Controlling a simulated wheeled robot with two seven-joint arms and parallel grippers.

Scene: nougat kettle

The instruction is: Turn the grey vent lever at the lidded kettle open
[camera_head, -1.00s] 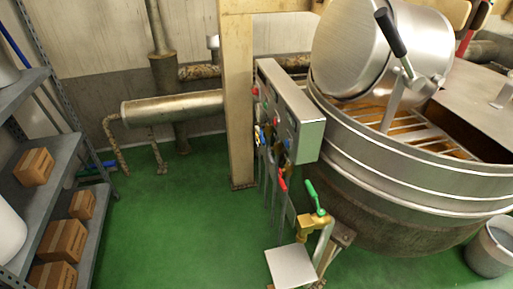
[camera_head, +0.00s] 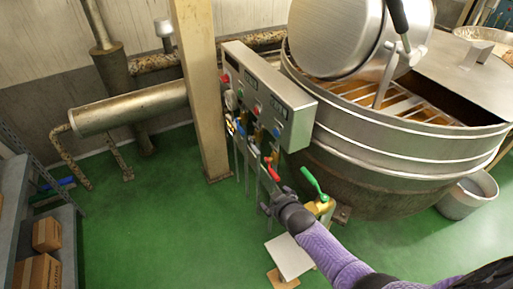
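The large steel kettle (camera_head: 375,135) stands at the right, with its round lid (camera_head: 345,38) raised over orange contents and a slatted grid. A black-handled lever (camera_head: 398,16) is at the lid. I cannot make out a grey vent lever for certain. Beside the kettle are a red lever (camera_head: 272,173) and a green lever (camera_head: 314,184) on pipe valves. My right arm comes in from the lower right. Its gripper (camera_head: 268,208) is just below the red lever; its fingers are small and dark, and I cannot tell whether it touches anything. My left gripper is out of view.
A grey control box (camera_head: 290,115) with buttons and gauges stands between a beige post (camera_head: 198,90) and the kettle. Blue and yellow levers sit below it. Shelves with boxes (camera_head: 46,235) are at the left, a bucket (camera_head: 468,195) at the right.

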